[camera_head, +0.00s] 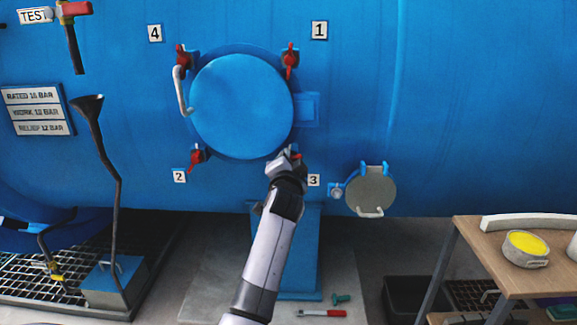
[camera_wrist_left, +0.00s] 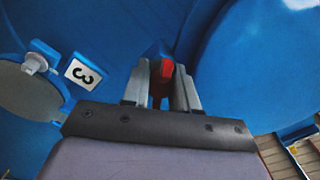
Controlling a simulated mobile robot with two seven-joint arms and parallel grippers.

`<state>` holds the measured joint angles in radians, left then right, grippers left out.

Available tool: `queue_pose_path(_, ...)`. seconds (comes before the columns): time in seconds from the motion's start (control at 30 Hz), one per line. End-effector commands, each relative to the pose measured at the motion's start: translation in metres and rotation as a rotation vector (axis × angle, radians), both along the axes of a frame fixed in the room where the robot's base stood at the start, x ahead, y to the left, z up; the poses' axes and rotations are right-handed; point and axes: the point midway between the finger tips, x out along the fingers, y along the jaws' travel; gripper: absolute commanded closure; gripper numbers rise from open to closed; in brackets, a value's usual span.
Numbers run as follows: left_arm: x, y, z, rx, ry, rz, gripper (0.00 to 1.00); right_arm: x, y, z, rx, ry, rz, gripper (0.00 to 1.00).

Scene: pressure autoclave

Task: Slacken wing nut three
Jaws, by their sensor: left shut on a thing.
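The round blue door (camera_head: 242,107) is closed on the blue vessel, with red wing nuts around its rim. Wing nut three is at the lower right, beside the label 3 (camera_head: 314,180), and is mostly hidden behind my left gripper (camera_head: 284,162). In the left wrist view its red part (camera_wrist_left: 167,68) shows between the two fingers of the left gripper (camera_wrist_left: 161,92), which are shut on it. Wing nut one (camera_head: 290,60) is at the upper right, wing nut four (camera_head: 182,56) at the upper left, and wing nut two (camera_head: 196,158) at the lower left. My right gripper is in neither view.
A small round grey hatch (camera_head: 371,193) with a handle is to the right of label 3. A wooden table (camera_head: 470,237) with a yellow-filled pot (camera_head: 526,248) stands at the right. A white door handle (camera_head: 180,90) is at the door's left.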

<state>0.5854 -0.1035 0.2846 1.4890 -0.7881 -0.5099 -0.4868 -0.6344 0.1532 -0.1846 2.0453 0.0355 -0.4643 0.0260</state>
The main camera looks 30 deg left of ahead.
Motion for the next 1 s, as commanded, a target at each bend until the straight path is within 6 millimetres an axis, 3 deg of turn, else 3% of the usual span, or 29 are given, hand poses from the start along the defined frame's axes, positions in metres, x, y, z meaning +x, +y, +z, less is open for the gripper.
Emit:
queue_pose_path(0.5,0.0,-0.002,-0.003,-0.3,-0.18,-0.001,1.0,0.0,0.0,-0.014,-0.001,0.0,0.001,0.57)
queue_pose_path(1.0,0.0,-0.001,-0.002,-0.359,-0.217,0.0,1.0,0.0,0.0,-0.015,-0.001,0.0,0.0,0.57)
